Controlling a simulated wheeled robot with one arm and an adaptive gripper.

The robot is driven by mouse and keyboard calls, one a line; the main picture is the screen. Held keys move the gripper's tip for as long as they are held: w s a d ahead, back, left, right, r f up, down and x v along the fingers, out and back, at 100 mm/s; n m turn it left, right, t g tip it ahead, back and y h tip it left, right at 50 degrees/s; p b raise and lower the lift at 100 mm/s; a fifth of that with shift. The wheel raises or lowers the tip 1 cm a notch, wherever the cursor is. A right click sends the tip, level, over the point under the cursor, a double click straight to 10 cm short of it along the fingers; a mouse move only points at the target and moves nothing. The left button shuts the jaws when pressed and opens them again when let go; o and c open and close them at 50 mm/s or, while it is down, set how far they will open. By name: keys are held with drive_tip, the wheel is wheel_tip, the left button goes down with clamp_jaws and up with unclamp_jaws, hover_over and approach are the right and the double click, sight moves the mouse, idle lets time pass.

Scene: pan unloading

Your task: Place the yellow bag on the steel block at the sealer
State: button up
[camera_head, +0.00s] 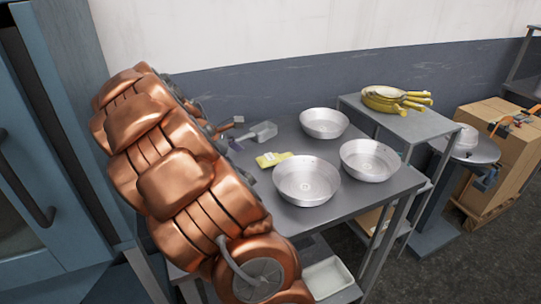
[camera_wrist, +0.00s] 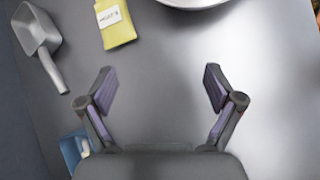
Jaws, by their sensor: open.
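The yellow bag (camera_head: 272,159) lies on the grey table (camera_head: 330,220), left of the steel pans. In the wrist view the yellow bag (camera_wrist: 117,32) with a white label is at the top, ahead of my left finger and apart from it. My gripper (camera_wrist: 159,90) is open and empty above the table, its two fingers spread wide. In the head view my copper arm hides most of my gripper. I cannot make out a steel block or clearly identify a sealer.
Three steel pans (camera_head: 306,181) stand on the table. A metal scoop (camera_wrist: 38,42) lies left of the bag. A blue object (camera_wrist: 74,150) is at lower left in the wrist view. Yellow-handled items (camera_head: 385,97) sit on a side table; a round grey stand (camera_head: 470,153) and cardboard boxes (camera_head: 505,150) are farther right.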

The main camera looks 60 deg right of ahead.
sight(265, 158)
drive_tip(key=w+d+n, duration=0.1)
drive_tip(key=d, duration=0.1)
drive_tip(key=d+n+p, duration=0.1)
drive_tip(key=d, duration=0.2)
drive_tip(key=w+d+f+n+h, duration=0.1)
drive_tip(key=d, duration=0.1)
drive_tip(key=shift+w+d+g+p, duration=0.15)
drive_tip(key=shift+w+g+p, duration=0.15)
drive_tip(key=shift+w, duration=0.05)
drive_tip(key=shift+w+d+f+n, duration=0.1)
drive_tip(key=shift+d+f+n, duration=0.2)
drive_tip(key=shift+d, duration=0.2)
drive_tip(key=x, duration=0.2)
drive_tip(key=p+x, duration=0.1)
drive_tip(key=x, duration=0.1)
drive_tip(key=p+x, duration=0.1)
drive_tip(key=x, duration=0.1)
drive_tip(key=shift+s, duration=0.3)
drive_tip(key=shift+s+d+f+p, duration=0.2)
drive_tip(key=shift+d+f+p, duration=0.1)
drive_tip(key=shift+f, duration=0.2)
drive_tip(key=shift+r, duration=0.1)
drive_tip(key=c, duration=1.4)
